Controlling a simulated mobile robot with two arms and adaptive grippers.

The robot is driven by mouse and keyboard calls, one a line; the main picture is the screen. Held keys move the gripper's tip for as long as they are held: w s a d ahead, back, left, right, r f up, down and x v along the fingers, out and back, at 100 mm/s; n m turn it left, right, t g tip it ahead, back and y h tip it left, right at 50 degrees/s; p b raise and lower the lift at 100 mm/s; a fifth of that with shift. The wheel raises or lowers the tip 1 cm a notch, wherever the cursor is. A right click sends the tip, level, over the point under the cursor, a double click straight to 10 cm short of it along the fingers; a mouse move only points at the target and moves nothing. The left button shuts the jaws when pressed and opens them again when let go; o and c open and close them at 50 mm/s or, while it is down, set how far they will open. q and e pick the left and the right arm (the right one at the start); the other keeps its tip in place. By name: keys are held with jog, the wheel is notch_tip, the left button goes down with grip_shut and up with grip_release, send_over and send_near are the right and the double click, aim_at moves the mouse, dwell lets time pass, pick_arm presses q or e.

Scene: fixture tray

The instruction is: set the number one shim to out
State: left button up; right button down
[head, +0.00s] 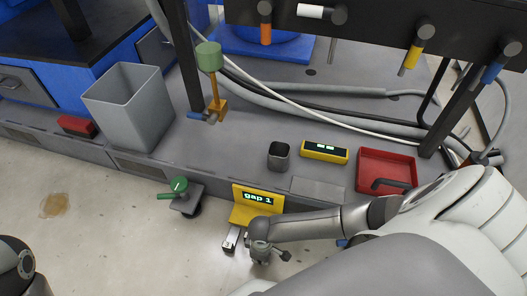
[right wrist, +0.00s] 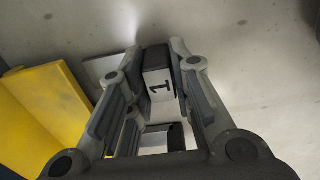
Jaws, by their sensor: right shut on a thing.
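The number one shim (right wrist: 160,84) is a pale block with a dark end and a black "1" in the right wrist view. My right gripper (right wrist: 157,56) is shut on it, with one finger on each side. In the head view a small pale and dark piece (head: 231,239) lies at the tip of my right gripper (head: 246,241), beside the yellow fixture (head: 257,200). The fixture's display reads "Gap 1". The yellow fixture also fills the left of the right wrist view (right wrist: 45,105). I cannot tell how far the shim sits in or out. My left gripper is out of view.
A green-knobbed clamp (head: 179,185) stands left of the fixture. Behind are a grey bin (head: 135,110), a small dark cup (head: 279,156), a yellow display box (head: 325,151) and a red tray (head: 385,165). Open pale surface lies at the lower left.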

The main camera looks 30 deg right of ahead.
jog(key=shift+s+a, duration=0.2)
jog(key=shift+a, duration=0.05)
jog(key=c, duration=1.6)
grip_release()
jog(key=shift+o, duration=0.2)
jog(key=shift+r, duration=0.45)
notch_tip(320, 180, up, 11)
jog(key=shift+w+r, duration=0.1)
